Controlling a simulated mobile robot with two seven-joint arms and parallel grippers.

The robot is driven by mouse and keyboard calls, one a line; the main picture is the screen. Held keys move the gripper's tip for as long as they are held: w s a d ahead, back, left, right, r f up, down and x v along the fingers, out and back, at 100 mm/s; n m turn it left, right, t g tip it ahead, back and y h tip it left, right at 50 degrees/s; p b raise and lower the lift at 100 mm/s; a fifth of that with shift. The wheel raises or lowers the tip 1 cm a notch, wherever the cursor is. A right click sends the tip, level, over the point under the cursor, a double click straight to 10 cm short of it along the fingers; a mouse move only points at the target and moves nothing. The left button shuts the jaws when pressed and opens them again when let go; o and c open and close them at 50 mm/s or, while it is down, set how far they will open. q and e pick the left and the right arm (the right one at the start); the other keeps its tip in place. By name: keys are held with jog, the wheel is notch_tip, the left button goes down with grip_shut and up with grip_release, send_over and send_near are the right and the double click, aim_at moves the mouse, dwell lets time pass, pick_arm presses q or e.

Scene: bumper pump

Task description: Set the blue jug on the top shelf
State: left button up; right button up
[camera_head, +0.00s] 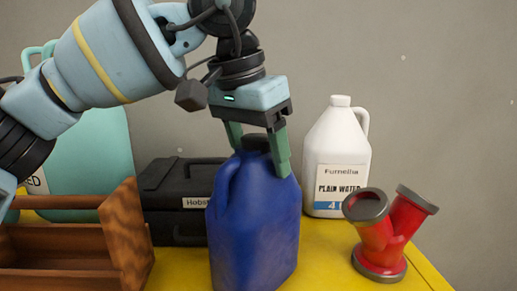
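The blue jug (254,225) stands upright in the lower middle, with its handle on the left and a dark cap (256,143) on top. Its base is cut off by the bottom edge of the picture. My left gripper (260,157) points down over the jug's top, with its green fingers on either side of the cap. The right finger overlaps the jug's right shoulder; the left fingertip is hidden behind the jug's top. I cannot tell whether the fingers press on it. My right gripper is out of view. No shelf shows.
A white jug (335,150) and a red pipe fitting (385,240) stand to the right on the yellow surface (325,265). A black case (180,190), a wooden carrier (125,235) and a teal container (95,155) crowd the left. A grey wall is behind.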

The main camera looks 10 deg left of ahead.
pick_arm(q)
jog(key=shift+o, duration=0.4)
jog(key=shift+r, duration=0.25)
jog(key=v, duration=0.8)
jog(key=shift+r+b, duration=0.3)
jog(key=shift+r, duration=0.1)
jog(key=shift+v, duration=1.5)
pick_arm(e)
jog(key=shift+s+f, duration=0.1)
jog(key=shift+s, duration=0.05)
pick_arm(q)
jog(key=shift+c, duration=0.7)
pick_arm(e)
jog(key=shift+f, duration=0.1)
pick_arm(q)
jog(key=shift+f, duration=0.1)
